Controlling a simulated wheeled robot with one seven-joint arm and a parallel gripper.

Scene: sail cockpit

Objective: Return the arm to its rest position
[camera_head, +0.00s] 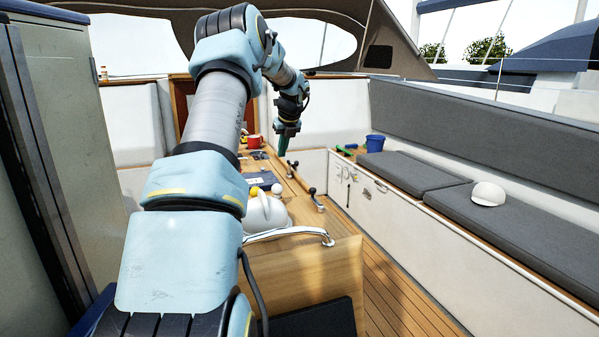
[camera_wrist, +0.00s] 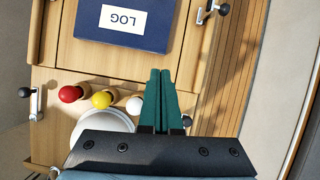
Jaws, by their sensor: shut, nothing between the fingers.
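My arm reaches forward and up from the bottom of the head view, bent at the elbow, with the wrist hanging down. My gripper (camera_head: 284,138) points down above the wooden cockpit table (camera_head: 310,262). In the wrist view my gripper (camera_wrist: 162,95) has its two green fingers side by side, shut and empty. It is apart from the things below it. A dark blue log book (camera_wrist: 125,22) lies on the wood ahead of the fingers. Red (camera_wrist: 70,94), yellow (camera_wrist: 101,99) and white (camera_wrist: 134,105) round knobs stand left of the fingers.
A metal handrail (camera_head: 290,233) and winch handles (camera_head: 318,200) stand around the table. A red mug (camera_head: 253,141) is at its far end. Grey cushions (camera_head: 410,170), a white cap (camera_head: 488,194) and a blue bucket (camera_head: 375,143) are on the right bench. A tall grey cabinet (camera_head: 75,130) stands close left.

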